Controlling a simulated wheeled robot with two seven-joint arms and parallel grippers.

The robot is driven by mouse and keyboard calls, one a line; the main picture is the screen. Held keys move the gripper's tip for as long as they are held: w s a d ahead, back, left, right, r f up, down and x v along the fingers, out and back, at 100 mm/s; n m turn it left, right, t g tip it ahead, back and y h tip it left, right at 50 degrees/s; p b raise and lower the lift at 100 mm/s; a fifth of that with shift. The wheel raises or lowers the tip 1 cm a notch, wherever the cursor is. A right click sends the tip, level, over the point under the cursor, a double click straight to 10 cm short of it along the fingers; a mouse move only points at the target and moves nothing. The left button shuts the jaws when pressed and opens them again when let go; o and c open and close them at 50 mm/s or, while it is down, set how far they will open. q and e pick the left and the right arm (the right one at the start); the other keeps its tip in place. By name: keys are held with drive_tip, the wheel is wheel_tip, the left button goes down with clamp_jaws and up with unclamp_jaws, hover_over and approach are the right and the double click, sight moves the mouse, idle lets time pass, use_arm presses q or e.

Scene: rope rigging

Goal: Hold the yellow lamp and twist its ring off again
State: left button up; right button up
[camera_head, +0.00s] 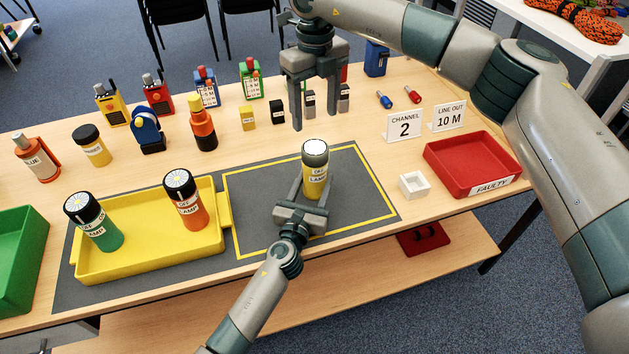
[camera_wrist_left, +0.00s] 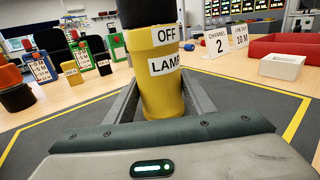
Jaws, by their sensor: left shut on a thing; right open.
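The yellow lamp (camera_head: 317,188) stands upright on the grey mat inside the yellow outline, with a black ring (camera_head: 315,161) around its pale top. In the left wrist view the lamp (camera_wrist_left: 160,95) shows OFF and LAMP labels; its top is cut off. My left gripper (camera_head: 314,192) is shut on the lamp's yellow body from the front, a finger on each side. My right gripper (camera_head: 316,117) is open and empty, pointing down above and behind the lamp, apart from the ring.
A yellow tray (camera_head: 150,265) at left holds a green lamp (camera_head: 95,222) and an orange lamp (camera_head: 186,200). A red FAULTY bin (camera_head: 470,165) and small white box (camera_head: 413,185) are at right. Radios and bottles line the back. The mat around the lamp is clear.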

sight(315, 147)
drive_tip(key=n, duration=0.1)
drive_tip(key=f+n, duration=0.1)
drive_tip(key=n, duration=0.3)
drive_tip(key=shift+f, duration=0.25)
drive_tip(key=n, duration=0.2)
drive_tip(key=f+n, duration=0.1)
drive_tip(key=n, duration=0.2)
drive_tip(key=shift+f, duration=0.1)
drive_tip(key=shift+f, duration=0.2)
wheel_tip(315, 147, down, 7)
drive_tip(key=shift+r, duration=0.1)
drive_tip(key=m, duration=0.5)
drive_tip(key=shift+r+m, duration=0.1)
drive_tip(key=shift+m, duration=0.2)
drive_tip(key=m, duration=0.4)
drive_tip(key=shift+m, duration=0.3)
drive_tip(key=n, duration=0.4)
drive_tip(key=shift+n, duration=0.3)
drive_tip(key=n, duration=0.5)
drive_tip(key=shift+n, duration=0.3)
